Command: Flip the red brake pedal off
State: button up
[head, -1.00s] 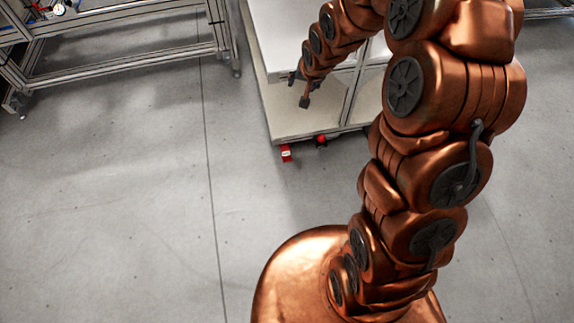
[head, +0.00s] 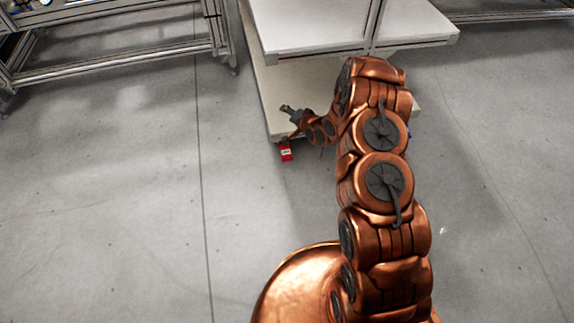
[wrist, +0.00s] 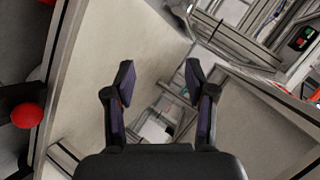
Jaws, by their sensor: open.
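The red brake pedal (head: 286,153) sticks out low at the near left corner of the white cart (head: 262,75), just above the floor. My gripper (head: 290,110) is above that corner, over the lower shelf, apart from the pedal. In the wrist view my gripper (wrist: 160,82) has its two dark fingers spread with nothing between them. A round red part (wrist: 27,116) on a dark stem shows at the left edge of the wrist view, beside the shelf edge. I cannot tell whether it belongs to the pedal.
The cart's upper shelf (head: 310,28) overhangs the lower one behind my gripper. A metal-frame workbench (head: 120,60) stands at the upper left. The grey floor (head: 110,200) left of and in front of the cart is clear.

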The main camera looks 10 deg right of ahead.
jog(key=m+t+y+b, duration=0.1)
jog(key=m+t+b, duration=0.1)
jog(key=b, duration=0.4)
send_over(288, 159)
jog(key=d, duration=0.2)
notch_tip(288, 159, down, 14)
jog(key=s+f+b, duration=0.1)
jog(key=s+f, duration=0.1)
jog(key=f, duration=0.1)
jog(key=s+f+m+t+y+b, duration=0.1)
jog(key=f+b, duration=0.1)
jog(key=f, duration=0.1)
jog(key=s+f+m+b, duration=0.1)
jog(key=s+f, duration=0.1)
jog(key=f, duration=0.2)
jog(key=shift+s+d+t+b, duration=0.3)
jog(key=shift+s+d+b, duration=0.05)
jog(key=shift+b, duration=0.05)
jog(key=shift+s+f+y+b, duration=0.3)
jog(key=shift+s+f, duration=0.15)
jog(key=shift+w+a+f+b, duration=0.1)
jog(key=shift+w+a+b, duration=0.1)
jog(key=shift+w+b, duration=0.2)
jog(key=b+x, duration=0.3)
jog(key=x, duration=0.2)
jog(key=shift+w+a, duration=0.15)
jog(key=shift+w, duration=0.1)
jog(key=shift+w+a, duration=0.15)
jog(key=shift+w, duration=0.4)
